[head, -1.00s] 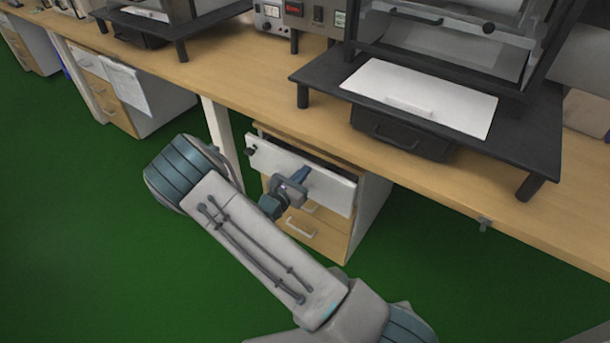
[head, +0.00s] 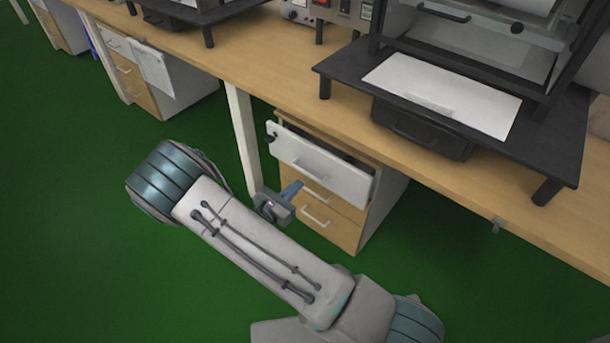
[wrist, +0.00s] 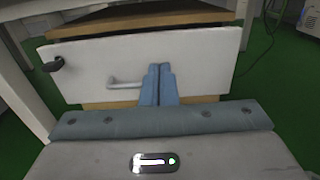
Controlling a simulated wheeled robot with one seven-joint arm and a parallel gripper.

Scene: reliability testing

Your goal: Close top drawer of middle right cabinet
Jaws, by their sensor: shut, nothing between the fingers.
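The cabinet (head: 387,207) under the bench has a white top drawer front (head: 345,180) that stands out from the cabinet, with a dark gap behind its upper edge. The drawer is open. In the wrist view the white front (wrist: 205,62) fills the upper middle, with a metal handle (wrist: 122,85) and a dark knob at its upper left. My gripper (head: 297,187) is shut and empty, in front of the drawer front near its lower edge. In the wrist view its blue fingers (wrist: 158,70) lie just right of the handle; contact cannot be told.
The wooden bench top (head: 265,75) runs above the cabinet. A white bench leg (head: 243,135) stands left of the cabinet. Wooden lower drawers (head: 335,225) are below the white front. A black stand (head: 340,75) with equipment sits on the bench. Green floor (head: 80,240) is clear to the left.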

